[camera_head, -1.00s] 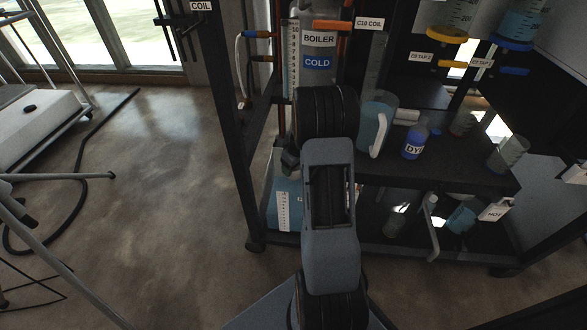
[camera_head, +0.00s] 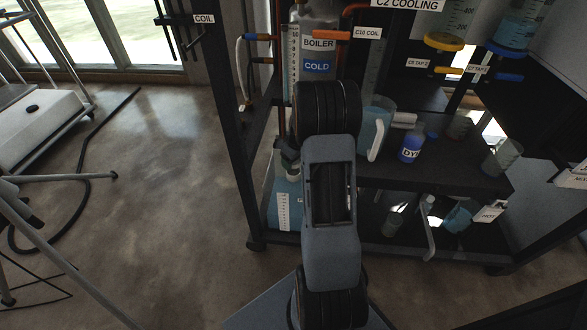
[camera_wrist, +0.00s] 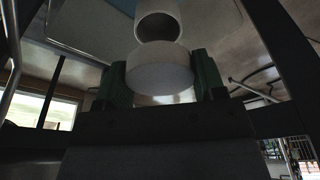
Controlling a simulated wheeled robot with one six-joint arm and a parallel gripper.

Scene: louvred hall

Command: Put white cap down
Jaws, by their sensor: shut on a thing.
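A white cap (camera_wrist: 160,72) sits between the two green-padded fingers of my gripper (camera_wrist: 161,82) in the wrist view. The gripper is shut on it. A white, round, open-ended tube or neck (camera_wrist: 158,22) shows just beyond the cap; I cannot tell whether they touch. In the head view, my arm hides the cap and most of the gripper. A blue bottle labelled DYE (camera_head: 411,148) stands on the rack's shelf, right of my arm.
A jug of bluish liquid (camera_head: 375,128) stands beside the DYE bottle, with a clear beaker (camera_head: 501,157) farther right. The boiler (camera_head: 318,50) is behind my arm. The rack's dark shelf (camera_head: 455,172) has bare room in front. Open floor (camera_head: 150,200) lies left.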

